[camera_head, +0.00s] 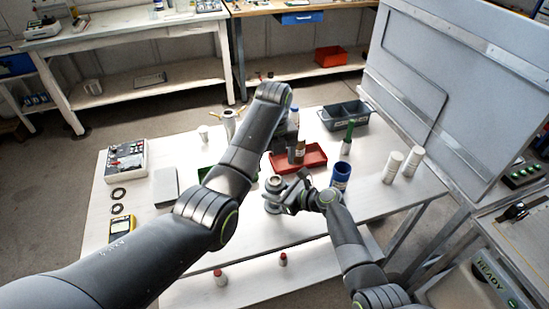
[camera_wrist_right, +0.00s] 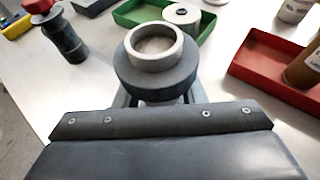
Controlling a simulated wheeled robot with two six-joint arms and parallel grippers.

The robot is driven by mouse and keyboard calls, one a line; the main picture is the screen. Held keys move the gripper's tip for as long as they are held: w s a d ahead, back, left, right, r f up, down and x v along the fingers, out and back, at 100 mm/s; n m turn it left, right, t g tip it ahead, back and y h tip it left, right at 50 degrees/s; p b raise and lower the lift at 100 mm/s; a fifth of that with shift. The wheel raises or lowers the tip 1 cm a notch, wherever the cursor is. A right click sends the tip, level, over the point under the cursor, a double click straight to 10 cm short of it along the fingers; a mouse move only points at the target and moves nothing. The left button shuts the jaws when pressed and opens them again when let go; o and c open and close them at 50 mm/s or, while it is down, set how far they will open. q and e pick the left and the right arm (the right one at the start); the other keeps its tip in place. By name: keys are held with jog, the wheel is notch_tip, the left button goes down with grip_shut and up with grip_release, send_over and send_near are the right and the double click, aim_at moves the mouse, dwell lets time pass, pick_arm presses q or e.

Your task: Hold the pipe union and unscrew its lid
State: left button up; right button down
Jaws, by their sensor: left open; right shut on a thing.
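The pipe union (camera_head: 272,184) stands upright over the white table, near its middle. In the right wrist view the pipe union (camera_wrist_right: 155,82) has a light metal ring on top, open in the centre, above a wider dark collar. My right gripper (camera_head: 284,196) is shut on its body from the front right; the fingers are mostly hidden under the collar in the wrist view. I cannot tell which part is the lid. My left gripper (camera_head: 287,132) is open, farther back, behind the union and apart from it. Its fingers are largely hidden by my own left arm.
A red tray (camera_head: 312,155) with a brown bottle (camera_head: 300,152) lies behind the union. A blue cup (camera_head: 341,174) stands to the right. A green tray (camera_wrist_right: 200,38) is partly hidden by my left arm. A grey bin (camera_head: 350,118) is at the back. The front table edge is mostly clear.

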aim_at(275, 179)
pick_arm(q)
notch_tip(275, 179, down, 8)
jog(key=shift+r, duration=0.15)
jog(key=shift+c, duration=0.3)
jog(key=c, duration=0.9)
jog(key=n, duration=0.3)
jog(key=shift+c, duration=0.2)
jog(key=n, duration=0.5)
jog(key=shift+d, duration=0.1)
jog(key=n, duration=0.4)
jog(key=shift+r+n, duration=0.1)
jog(key=shift+n, duration=0.2)
jog(key=n, duration=0.4)
jog(key=o, duration=1.1)
